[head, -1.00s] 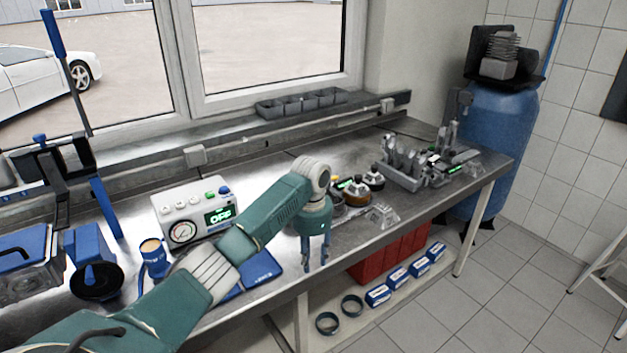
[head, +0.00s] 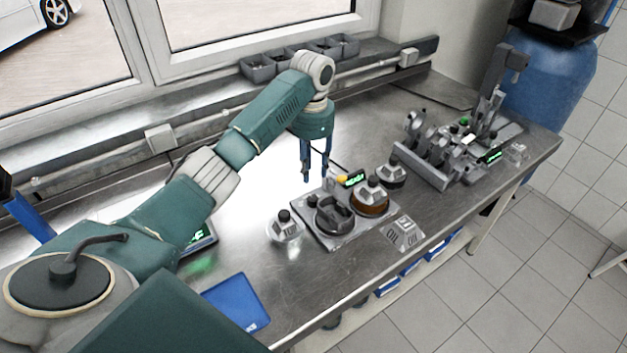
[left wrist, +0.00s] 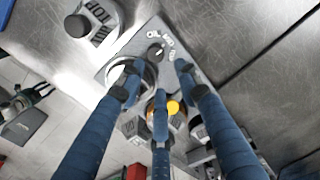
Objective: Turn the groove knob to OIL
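A grey ring station plate (head: 330,240) lies on the steel bench, with a round dark dish and an amber dish on it. A small black knob (left wrist: 157,49) sits on the plate near printed labels in the left wrist view; one label seems to read OIL. Which way the knob points is too small to tell. My left gripper (head: 316,177) hangs fingers down above the back left of the plate. In the left wrist view its blue fingers (left wrist: 157,82) are spread, with nothing between them, and the knob shows just beyond their tips. My right gripper is out of view.
A clear block with a black knob (head: 285,226) stands left of the plate and a labelled grey block (head: 405,233) at its right front. A grey rack of parts (head: 440,160) is farther right. A blue pad (head: 236,302) lies near the front edge.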

